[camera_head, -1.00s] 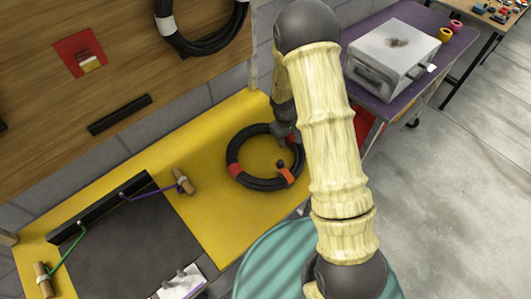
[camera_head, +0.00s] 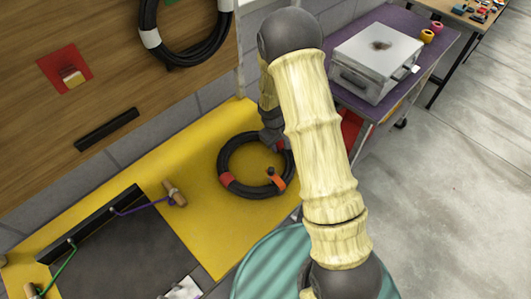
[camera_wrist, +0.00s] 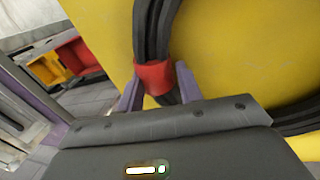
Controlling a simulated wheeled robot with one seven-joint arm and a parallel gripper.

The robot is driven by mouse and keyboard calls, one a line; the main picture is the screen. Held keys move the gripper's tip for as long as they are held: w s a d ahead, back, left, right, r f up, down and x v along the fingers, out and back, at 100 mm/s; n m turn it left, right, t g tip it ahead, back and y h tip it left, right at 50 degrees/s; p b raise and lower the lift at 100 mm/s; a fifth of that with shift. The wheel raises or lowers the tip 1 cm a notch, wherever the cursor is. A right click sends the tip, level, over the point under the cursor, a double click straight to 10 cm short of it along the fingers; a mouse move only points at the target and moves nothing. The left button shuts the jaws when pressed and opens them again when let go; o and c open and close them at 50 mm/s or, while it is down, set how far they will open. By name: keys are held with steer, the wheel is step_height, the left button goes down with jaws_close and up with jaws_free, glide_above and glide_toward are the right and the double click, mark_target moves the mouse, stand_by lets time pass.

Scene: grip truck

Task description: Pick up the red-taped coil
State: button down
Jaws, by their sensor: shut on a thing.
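The black coil (camera_head: 249,192) with red tape lies on the yellow worktop (camera_head: 205,190); one red wrap shows on its left. My gripper reaches down to the coil's right side, its fingertips largely hidden by my arm in the head view. In the wrist view, the two purple fingers (camera_wrist: 159,88) stand on either side of the coil's cable (camera_wrist: 151,32) at a red tape wrap (camera_wrist: 153,77), shut on it. I cannot tell any gap under the coil.
An orange-banded piece (camera_head: 277,183) sits at the coil's lower right. A wooden-handled tool (camera_head: 174,193) lies to its left. Another black coil (camera_head: 150,38) hangs on the wall board. A purple cart (camera_head: 420,75) carries a grey metal box (camera_head: 376,58). Floor at right is clear.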

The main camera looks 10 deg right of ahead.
steer(key=shift+w+r, duration=0.1)
steer(key=shift+r, duration=0.05)
step_height(320, 180, up, 10)
steer(key=shift+f+b, duration=0.1)
steer(key=shift+b, duration=0.5)
stand_by(0.5)
